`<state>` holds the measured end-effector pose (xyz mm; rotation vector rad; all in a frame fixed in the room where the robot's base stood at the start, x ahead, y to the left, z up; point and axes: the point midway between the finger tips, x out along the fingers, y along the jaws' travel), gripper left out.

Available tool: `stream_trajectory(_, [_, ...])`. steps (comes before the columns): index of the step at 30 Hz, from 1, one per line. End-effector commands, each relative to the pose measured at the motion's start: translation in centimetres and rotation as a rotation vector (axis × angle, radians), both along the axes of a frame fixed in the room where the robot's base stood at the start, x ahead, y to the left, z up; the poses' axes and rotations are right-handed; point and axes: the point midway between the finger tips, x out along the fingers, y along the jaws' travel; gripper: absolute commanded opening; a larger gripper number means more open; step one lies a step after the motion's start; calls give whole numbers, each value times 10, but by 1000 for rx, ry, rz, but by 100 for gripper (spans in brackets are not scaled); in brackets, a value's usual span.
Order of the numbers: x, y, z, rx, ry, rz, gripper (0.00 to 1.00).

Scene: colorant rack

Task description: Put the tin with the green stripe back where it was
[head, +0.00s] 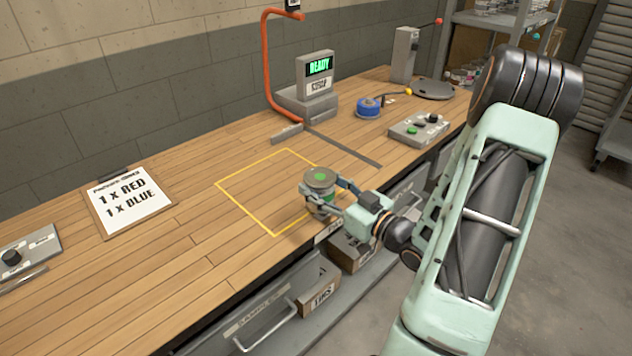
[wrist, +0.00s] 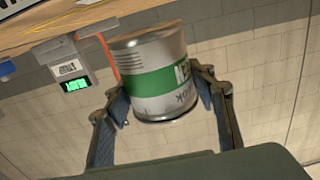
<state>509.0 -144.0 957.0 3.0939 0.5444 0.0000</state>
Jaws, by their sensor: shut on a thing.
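My gripper (head: 324,196) is shut on the tin from the right front, a finger on each side. In the wrist view the tin (wrist: 152,75) sits between the two fingers (wrist: 160,95), its green band and part of a label showing. I cannot tell whether its base touches the bench.
The yellow outlined square (head: 250,168) is otherwise empty. A clipboard (head: 128,202) reads "1 x RED, 1 x BLUE".

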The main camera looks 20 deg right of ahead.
Motion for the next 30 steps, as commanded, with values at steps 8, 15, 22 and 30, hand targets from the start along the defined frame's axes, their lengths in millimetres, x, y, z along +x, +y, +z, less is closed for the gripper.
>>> stream_trajectory(8, [1,-2,-28,1,-1,1,14])
stream_trajectory(15, [1,-2,-33,-1,-1,1,14])
stream_trajectory(22, [1,-2,-36,-1,-1,0,14])
stream_trajectory(30, [1,-2,-36,-1,1,0,68])
